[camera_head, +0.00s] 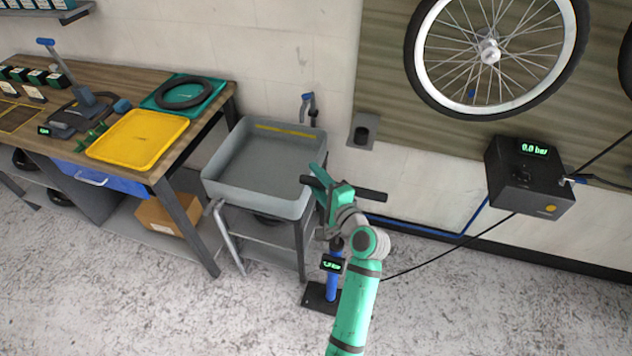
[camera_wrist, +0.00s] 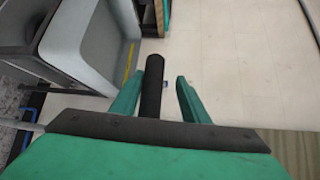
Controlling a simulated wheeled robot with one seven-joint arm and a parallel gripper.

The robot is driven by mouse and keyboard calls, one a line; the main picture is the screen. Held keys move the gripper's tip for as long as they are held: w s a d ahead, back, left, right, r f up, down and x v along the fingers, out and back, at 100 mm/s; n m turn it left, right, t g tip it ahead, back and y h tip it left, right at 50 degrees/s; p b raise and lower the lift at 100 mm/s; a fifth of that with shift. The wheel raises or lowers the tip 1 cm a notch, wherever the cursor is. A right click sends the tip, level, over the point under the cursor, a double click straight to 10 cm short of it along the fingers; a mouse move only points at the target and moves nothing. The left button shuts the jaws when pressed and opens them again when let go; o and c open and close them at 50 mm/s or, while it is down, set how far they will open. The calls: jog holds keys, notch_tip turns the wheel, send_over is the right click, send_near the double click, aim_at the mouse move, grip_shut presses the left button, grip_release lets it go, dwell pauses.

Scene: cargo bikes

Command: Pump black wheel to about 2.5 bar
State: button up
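The wheel with a black tyre (camera_head: 424,84) and white rim hangs on the wall panel at the upper right. A black box (camera_head: 528,180) near it shows 0.0 bar in green. A floor pump with a blue barrel (camera_head: 331,284) stands on the floor; the small display on it is too small to read. Its black crossbar handle (camera_head: 371,195) is raised. My gripper (camera_head: 318,182) is at the handle's left part. In the wrist view my gripper (camera_wrist: 160,80) is open, with the black handle (camera_wrist: 152,88) between its fingers and a clear gap to the right finger.
A grey basin (camera_head: 253,188) on a stand is close left of the pump. A workbench (camera_head: 222,100) with a yellow tray (camera_head: 138,138) and a black ring on a green tray (camera_head: 152,102) stands further left. A dark hose (camera_head: 450,247) runs from the pump towards the box. Floor in front is clear.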

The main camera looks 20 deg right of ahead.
jog(key=shift+f, duration=0.25)
jog(key=shift+s+d, duration=0.1)
jog(key=shift+s, duration=0.15)
jog(key=s+d+r, duration=0.1)
jog(key=s, duration=0.9)
jog(key=shift+d+r, duration=0.25)
jog(key=shift+d, duration=0.05)
jog(key=shift+s, duration=0.1)
jog(key=shift+a, duration=0.1)
